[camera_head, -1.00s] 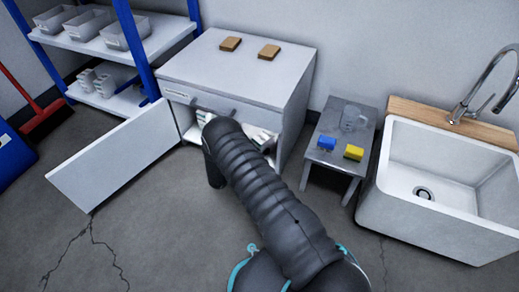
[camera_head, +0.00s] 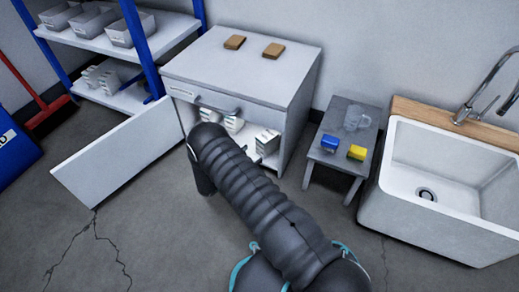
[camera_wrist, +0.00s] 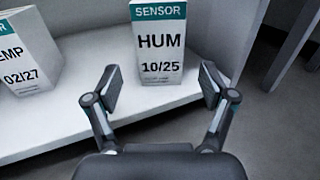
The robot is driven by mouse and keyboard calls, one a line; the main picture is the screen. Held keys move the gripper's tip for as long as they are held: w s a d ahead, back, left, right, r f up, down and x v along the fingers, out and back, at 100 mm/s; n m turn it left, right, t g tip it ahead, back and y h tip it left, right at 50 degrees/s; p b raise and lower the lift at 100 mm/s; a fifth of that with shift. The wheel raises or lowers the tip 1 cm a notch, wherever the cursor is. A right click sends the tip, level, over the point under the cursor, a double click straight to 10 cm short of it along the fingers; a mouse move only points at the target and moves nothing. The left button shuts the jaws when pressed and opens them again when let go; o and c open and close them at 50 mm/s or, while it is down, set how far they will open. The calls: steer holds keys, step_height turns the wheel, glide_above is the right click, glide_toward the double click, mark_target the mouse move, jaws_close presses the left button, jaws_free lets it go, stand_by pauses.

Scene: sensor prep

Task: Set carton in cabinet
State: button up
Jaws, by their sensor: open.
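The cabinet (camera_head: 240,76) is a light grey unit with its door (camera_head: 122,150) swung wide open to the left. Several white cartons stand inside. The carton marked HUM 10/25 (camera_wrist: 160,45) stands upright on the cabinet shelf (camera_wrist: 95,118); the carton at the right of the cabinet opening (camera_head: 267,142) looks like the same one. A carton marked TEMP 02/27 (camera_wrist: 28,52) stands to its left. My gripper (camera_wrist: 162,85) is open and empty, its fingers apart in front of the HUM carton, not closed on it.
Two brown blocks (camera_head: 235,42) (camera_head: 273,50) lie on the cabinet top. A small grey table (camera_head: 340,128) with a glass jug and blue and yellow items stands right, beside a white sink (camera_head: 440,180). Blue-posted shelving (camera_head: 140,40) is left. The floor in front is clear.

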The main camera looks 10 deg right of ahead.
steer(key=shift+v, duration=2.8)
